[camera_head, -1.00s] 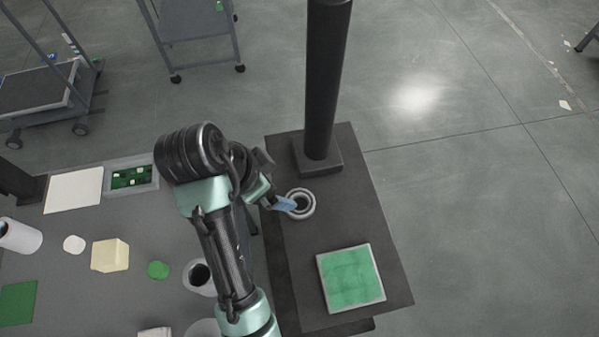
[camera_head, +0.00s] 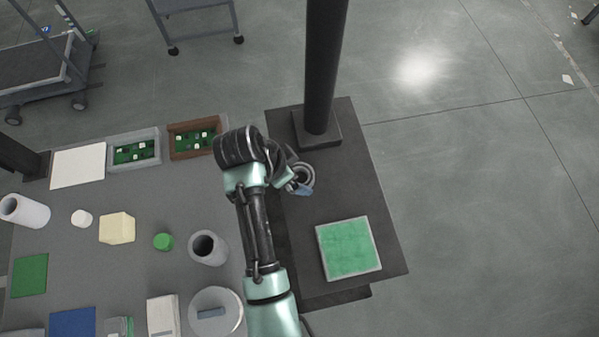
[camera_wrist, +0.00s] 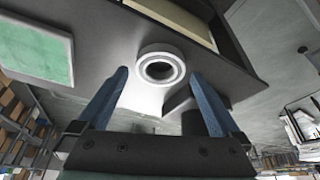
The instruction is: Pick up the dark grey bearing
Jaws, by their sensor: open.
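A ring-shaped bearing (camera_head: 305,172) rests on the dark bench top near the foot of the black column; it looks light grey to mid grey. In the wrist view the bearing (camera_wrist: 146,67) lies ahead, framed between two blue fingertips. My gripper (camera_wrist: 159,76) is open, its fingers on either side with nothing held. In the head view my gripper (camera_head: 299,189) is over the near side of the bearing and partly hides it. Whether the fingers touch it, I cannot tell.
A black column (camera_head: 321,80) stands just behind the bearing. A green pad in a pale frame (camera_head: 350,248) lies nearer on the same bench. The left table holds a brown tray (camera_head: 176,128), a grey tray (camera_head: 114,136), a grey cup (camera_head: 222,250) and several blocks.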

